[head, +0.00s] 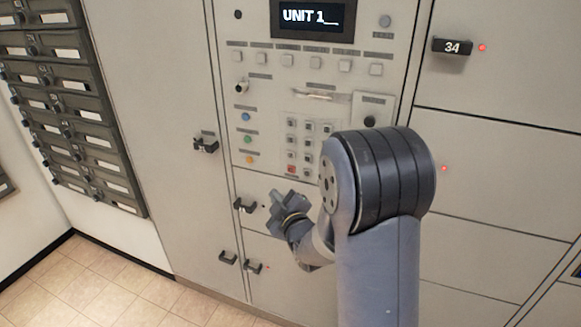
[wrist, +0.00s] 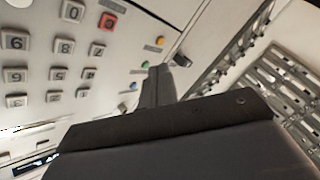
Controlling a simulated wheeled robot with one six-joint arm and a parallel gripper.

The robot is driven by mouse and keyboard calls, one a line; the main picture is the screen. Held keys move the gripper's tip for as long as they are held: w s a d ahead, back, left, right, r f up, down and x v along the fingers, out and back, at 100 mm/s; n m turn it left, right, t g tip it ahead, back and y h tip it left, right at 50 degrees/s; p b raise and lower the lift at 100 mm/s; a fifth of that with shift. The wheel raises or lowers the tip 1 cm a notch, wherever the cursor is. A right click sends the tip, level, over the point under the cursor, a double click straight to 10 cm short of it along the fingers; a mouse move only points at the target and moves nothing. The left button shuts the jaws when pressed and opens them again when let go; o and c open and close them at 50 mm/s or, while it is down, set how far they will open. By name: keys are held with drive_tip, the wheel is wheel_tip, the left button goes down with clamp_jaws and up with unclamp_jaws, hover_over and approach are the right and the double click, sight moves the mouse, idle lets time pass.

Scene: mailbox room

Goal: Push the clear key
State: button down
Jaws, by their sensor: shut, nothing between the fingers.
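The keypad (head: 299,146) is on the grey panel in the head view. Its red key (head: 291,169) is at the lower left corner and looks like the clear key, but its label is too small to read. In the wrist view the red key (wrist: 108,21) is at the upper left, beside the 0 key (wrist: 71,10). My gripper (head: 277,197) is shut and empty, below and slightly left of the red key in the head view. Its shut fingers (wrist: 157,84) point toward the panel in the wrist view, right of the red key and apart from it.
The screen (head: 310,16) reads "UNIT 1__". Blue, green and orange buttons (head: 248,139) line the panel left of the keypad. A black handle (head: 205,145) and a locker handle (head: 244,205) stick out nearby. My arm covers the panel's lower right.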

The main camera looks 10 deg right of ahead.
drive_tip(key=shift+w, duration=0.1)
drive_tip(key=p, duration=0.3)
approach(285, 168)
drive_tip(key=w+a, duration=0.2)
drive_tip(key=a, duration=0.1)
drive_tip(key=shift+w+d+f+b, duration=0.15)
drive_tip(key=shift+w+d+b, duration=0.3)
drive_tip(key=shift+w, duration=0.45)
drive_tip(key=shift+d, duration=0.1)
idle(1.1)
drive_tip(key=shift+w+d+b, duration=0.2)
drive_tip(key=shift+w+b, duration=0.15)
drive_tip(key=shift+b, duration=0.05)
drive_tip(key=shift+w+d, duration=0.25)
drive_tip(key=shift+w, duration=0.05)
idle(0.6)
drive_tip(key=shift+b, duration=0.3)
drive_tip(key=shift+s+a+b, duration=0.5)
drive_tip(key=shift+s+b, duration=0.1)
drive_tip(key=shift+s, duration=0.05)
